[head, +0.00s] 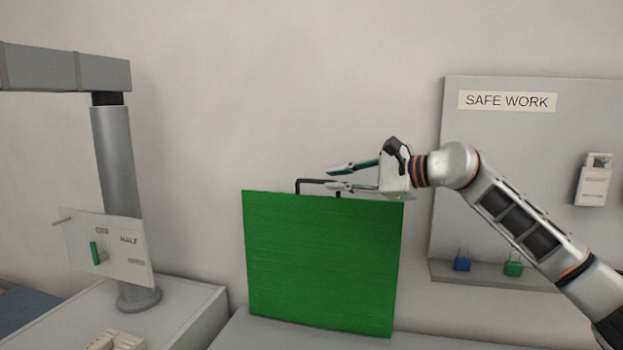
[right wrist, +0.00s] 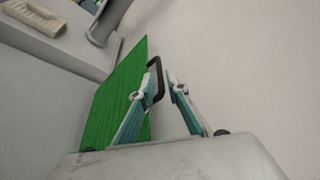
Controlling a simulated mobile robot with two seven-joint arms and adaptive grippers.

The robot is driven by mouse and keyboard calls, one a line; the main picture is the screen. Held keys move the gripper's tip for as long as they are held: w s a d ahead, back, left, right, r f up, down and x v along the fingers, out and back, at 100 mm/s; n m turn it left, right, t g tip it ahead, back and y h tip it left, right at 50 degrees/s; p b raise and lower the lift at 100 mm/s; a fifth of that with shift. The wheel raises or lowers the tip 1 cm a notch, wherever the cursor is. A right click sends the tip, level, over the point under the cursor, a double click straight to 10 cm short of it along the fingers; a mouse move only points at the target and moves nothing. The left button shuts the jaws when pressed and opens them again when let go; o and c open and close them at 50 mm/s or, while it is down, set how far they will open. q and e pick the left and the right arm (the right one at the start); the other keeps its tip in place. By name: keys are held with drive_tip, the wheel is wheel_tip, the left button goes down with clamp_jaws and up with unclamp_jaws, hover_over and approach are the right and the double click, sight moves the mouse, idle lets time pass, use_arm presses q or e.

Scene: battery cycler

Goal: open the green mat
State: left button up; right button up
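The green mat (head: 322,262) is an upright green panel standing on a light surface against the wall. A black bracket-shaped handle (head: 306,181) rises from its top edge; the handle also shows in the right wrist view (right wrist: 154,68). My right gripper (head: 338,178) comes in from the right at the top edge, with its fingers apart, one above the other. The lower finger is close to the handle's right part; I cannot tell if they touch. In the right wrist view the handle appears between the fingertips (right wrist: 157,92). My left gripper is not in view.
A grey "SAFE WORK" board (head: 500,120) with a ledge, a blue padlock (head: 462,262) and a green padlock (head: 513,266) is at the right, behind my right arm. At the left stand a grey post (head: 116,160) and a clear panel (head: 125,265). Wall space above the mat is free.

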sight(319, 181)
drive_tip(key=p+x, duration=0.1)
drive_tip(key=x, duration=0.5)
drive_tip(key=shift+a+p, duration=0.1)
drive_tip(key=shift+p, duration=0.25)
drive_tip(key=shift+w+a+f, duration=0.1)
drive_tip(key=shift+w+a, duration=0.15)
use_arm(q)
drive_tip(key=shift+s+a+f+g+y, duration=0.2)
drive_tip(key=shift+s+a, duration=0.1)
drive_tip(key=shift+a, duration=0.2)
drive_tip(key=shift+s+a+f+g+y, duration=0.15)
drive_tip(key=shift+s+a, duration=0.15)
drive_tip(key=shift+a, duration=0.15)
use_arm(e)
drive_tip(key=shift+w+a+f, duration=0.1)
drive_tip(key=shift+w+a, duration=0.05)
clamp_jaws()
